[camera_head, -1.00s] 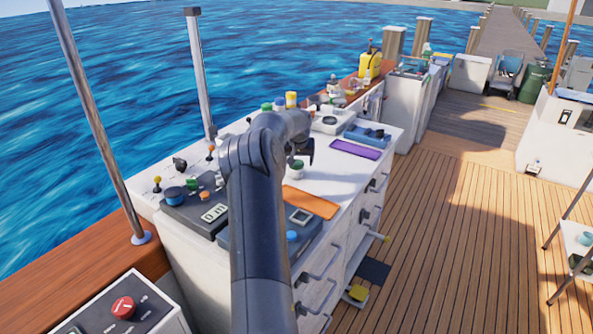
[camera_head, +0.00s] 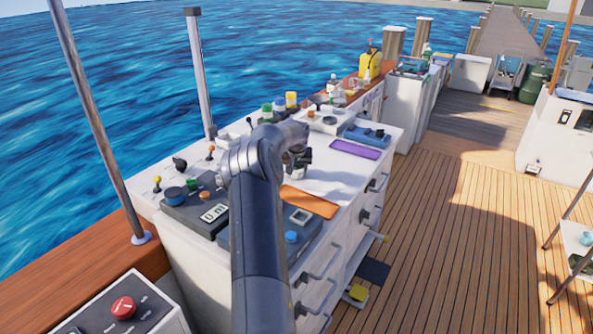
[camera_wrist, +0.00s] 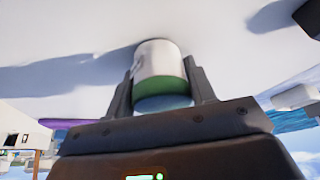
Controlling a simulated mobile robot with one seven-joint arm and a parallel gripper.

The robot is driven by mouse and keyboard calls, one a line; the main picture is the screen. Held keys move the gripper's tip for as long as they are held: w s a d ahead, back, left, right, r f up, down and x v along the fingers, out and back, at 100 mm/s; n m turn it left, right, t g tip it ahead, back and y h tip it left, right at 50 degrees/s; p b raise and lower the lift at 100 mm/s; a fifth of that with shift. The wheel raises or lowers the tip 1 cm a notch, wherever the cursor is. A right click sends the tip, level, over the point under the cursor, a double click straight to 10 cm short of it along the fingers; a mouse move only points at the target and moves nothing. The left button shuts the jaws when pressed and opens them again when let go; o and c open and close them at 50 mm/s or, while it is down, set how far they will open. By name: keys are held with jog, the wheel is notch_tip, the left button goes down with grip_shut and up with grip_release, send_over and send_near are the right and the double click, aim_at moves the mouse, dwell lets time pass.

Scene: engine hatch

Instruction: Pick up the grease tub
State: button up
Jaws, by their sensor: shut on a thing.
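The grease tub (camera_wrist: 158,62) shows in the wrist view as a pale cylinder with a green band and a bluish end. It sits between the two fingers of my gripper (camera_wrist: 160,88), which are shut on its sides. Its far end meets or lies very near the white counter surface; I cannot tell whether it is lifted. In the head view my gripper (camera_head: 299,166) is low over the white counter (camera_head: 335,178), and the tub is mostly hidden by it.
An orange mat (camera_head: 309,202) and a purple mat (camera_head: 355,149) lie on the counter near my gripper. A blue tray (camera_head: 367,134) and several small containers stand farther back. Control panels with knobs are at the left, beside my arm. Wooden deck (camera_head: 440,230) is open at the right.

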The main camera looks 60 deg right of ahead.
jog(key=c, duration=0.4)
jog(key=shift+r, duration=0.1)
